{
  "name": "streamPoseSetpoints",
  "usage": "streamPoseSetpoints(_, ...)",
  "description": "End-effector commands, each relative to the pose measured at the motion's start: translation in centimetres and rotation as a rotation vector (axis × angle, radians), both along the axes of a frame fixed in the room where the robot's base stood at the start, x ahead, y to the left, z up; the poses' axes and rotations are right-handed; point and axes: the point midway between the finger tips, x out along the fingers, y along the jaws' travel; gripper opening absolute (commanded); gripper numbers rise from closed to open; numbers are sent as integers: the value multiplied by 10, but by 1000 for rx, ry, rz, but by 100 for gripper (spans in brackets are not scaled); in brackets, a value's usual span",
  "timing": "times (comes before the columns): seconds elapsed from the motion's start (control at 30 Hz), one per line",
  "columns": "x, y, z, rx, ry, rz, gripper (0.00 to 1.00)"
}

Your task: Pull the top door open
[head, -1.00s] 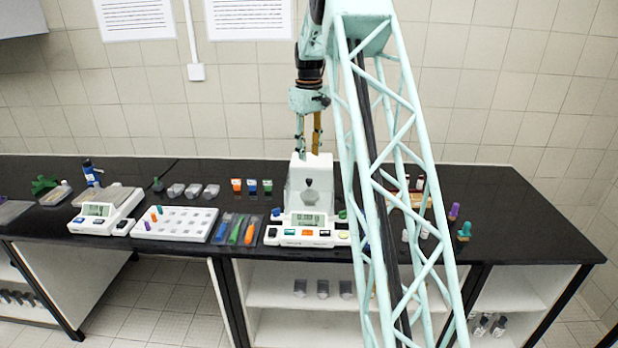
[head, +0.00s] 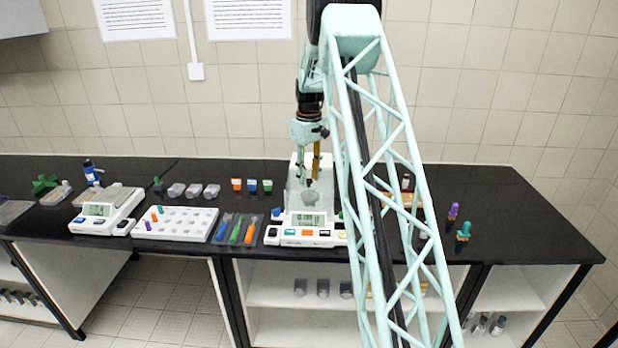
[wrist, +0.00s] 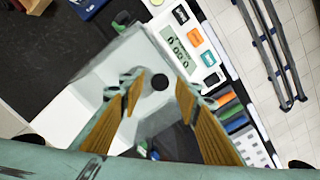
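The white balance (head: 305,237) stands on the black bench, with a pale, see-through-looking draft shield (head: 297,198) behind its display. My gripper (head: 308,182) points down at the upper part of the shield. In the wrist view the gripper (wrist: 160,88) is open, with orange-brown finger pads well apart. A small dark round piece (wrist: 160,82) shows in the gap between them; no contact with it is visible. I cannot tell from these frames where the top door's edge lies or whether that round piece belongs to it. The balance's display (wrist: 178,48) lies beyond the fingers.
A white tray (head: 152,228) with small coloured pieces and a second balance (head: 95,224) stand to the left. Coloured tools (head: 233,231) lie close by the shield's balance, with small coloured cups (head: 252,185) behind. Purple and teal items (head: 453,211) stand at the right.

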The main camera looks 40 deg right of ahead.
Motion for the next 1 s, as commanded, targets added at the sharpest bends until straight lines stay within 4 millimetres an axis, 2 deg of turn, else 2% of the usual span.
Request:
streamPoseSetpoints(0.33, 0, 0, -2, 0, 0, 0, 30)
streamPoseSetpoints(0.67, 0, 0, -2, 0, 0, 0, 1)
streamPoseSetpoints(1.0, 8, 5, -2, 0, 0, 10, 0)
